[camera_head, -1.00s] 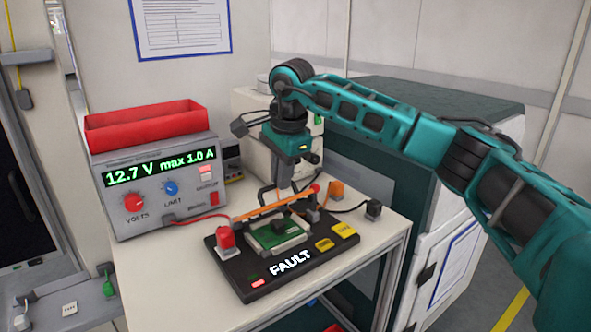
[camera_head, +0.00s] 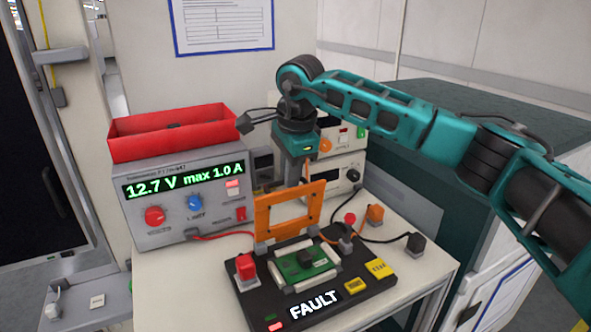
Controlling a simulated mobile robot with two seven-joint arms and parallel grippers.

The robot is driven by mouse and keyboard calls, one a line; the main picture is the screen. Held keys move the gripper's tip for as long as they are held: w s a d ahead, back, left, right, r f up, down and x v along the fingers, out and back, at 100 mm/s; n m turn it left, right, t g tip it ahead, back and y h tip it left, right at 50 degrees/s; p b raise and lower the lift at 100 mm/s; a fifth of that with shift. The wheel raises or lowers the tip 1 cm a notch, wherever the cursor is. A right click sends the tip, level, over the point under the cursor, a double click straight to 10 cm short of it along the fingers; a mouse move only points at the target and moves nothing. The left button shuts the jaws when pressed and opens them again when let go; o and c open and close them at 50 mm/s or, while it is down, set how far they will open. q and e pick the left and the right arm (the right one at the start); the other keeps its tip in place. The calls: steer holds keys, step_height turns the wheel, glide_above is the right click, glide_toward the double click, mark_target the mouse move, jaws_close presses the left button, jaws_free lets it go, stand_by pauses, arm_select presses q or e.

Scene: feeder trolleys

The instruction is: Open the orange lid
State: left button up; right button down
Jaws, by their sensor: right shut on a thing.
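The orange lid (camera_head: 262,215) is an open frame standing nearly upright at the back of the black test fixture (camera_head: 345,301). The green circuit board (camera_head: 287,267) in the fixture's bed lies uncovered in front of it. My right gripper (camera_head: 306,176) comes down from above to the lid's upper edge and is shut on it; its fingertips are partly hidden by the lid. My left gripper is not in view.
A power supply (camera_head: 162,195) reading 12.7 V stands at the left with a red bin (camera_head: 172,134) on top. The fixture shows FAULT and has a red knob (camera_head: 246,267) and yellow buttons (camera_head: 379,268). Cables run across the white table (camera_head: 180,280).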

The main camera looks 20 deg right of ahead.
steer(key=shift+w+f, duration=0.2)
steer(key=shift+f, duration=0.3)
steer(key=c, duration=1.7)
jaws_free()
steer(key=o, duration=0.3)
steer(key=shift+w+a+f, duration=0.1)
steer(key=shift+w+f, duration=0.1)
steer(key=shift+w, duration=0.3)
steer(key=shift+o, duration=1)
steer(key=shift+r, duration=0.15)
steer(key=shift+s+r, duration=0.15)
steer(key=v, duration=1.3)
